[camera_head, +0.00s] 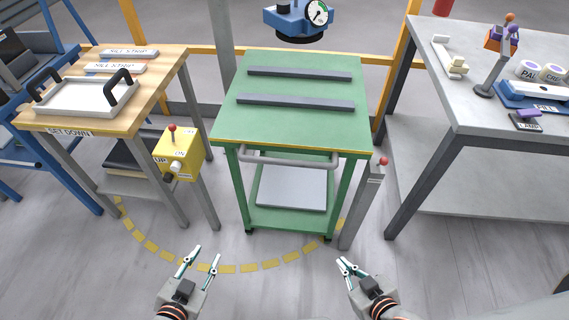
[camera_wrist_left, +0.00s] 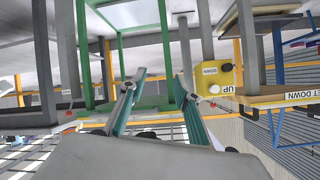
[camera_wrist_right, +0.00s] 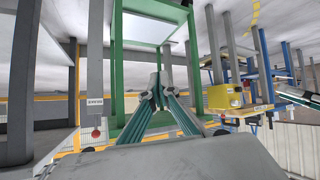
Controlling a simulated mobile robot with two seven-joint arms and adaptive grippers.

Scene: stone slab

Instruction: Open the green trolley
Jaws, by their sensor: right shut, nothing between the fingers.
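The green trolley (camera_head: 300,122) stands in the middle of the head view, with a grey bar handle (camera_head: 290,162) across its front and a pale panel on its lower shelf. Its green frame also shows upside down in the left wrist view (camera_wrist_left: 82,50) and the right wrist view (camera_wrist_right: 116,60). My left gripper (camera_head: 208,254) is open and empty, in front of the trolley and low left of the handle. My right gripper (camera_head: 346,262) is shut and empty, low right of the handle. Neither gripper touches the trolley.
A grey post with a red-knobbed lever (camera_head: 366,200) stands close by the trolley's right front leg. A grey workbench (camera_head: 440,90) stands right. A blue gauge device (camera_head: 298,20) hangs behind. Floor ahead is clear.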

